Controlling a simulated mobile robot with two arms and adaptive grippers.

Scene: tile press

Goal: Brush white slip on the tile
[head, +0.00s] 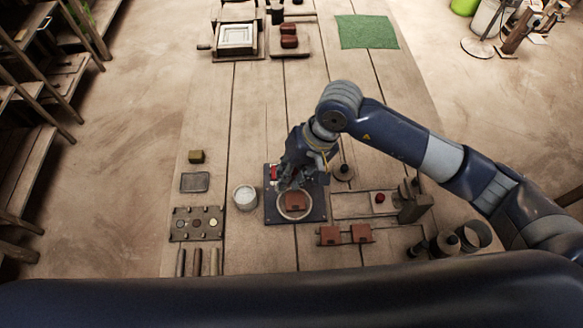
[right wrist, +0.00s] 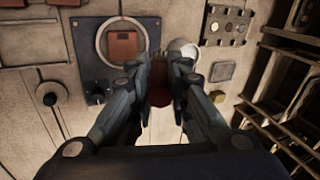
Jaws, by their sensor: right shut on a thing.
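A square red-brown tile (head: 295,201) lies on a pale round disc set on a dark square plate (head: 317,212). In the right wrist view the tile (right wrist: 122,46) is clear of the fingers. My right gripper (head: 290,183) hangs over the plate, just behind the tile in the head view. It is shut on a slim thing, probably the brush, mostly hidden by the fingers; a dark red part (right wrist: 158,93) shows between them. The white slip jar (head: 245,198) stands left of the plate; the right wrist view shows its pale rim (right wrist: 184,47). My left gripper is out of view.
A tray with small round pieces (head: 197,223), a grey pad (head: 195,182) and a yellowish block (head: 196,156) are on the left. Two more tiles (head: 345,235) lie in front of the plate. A wooden press (head: 410,203) is on the right.

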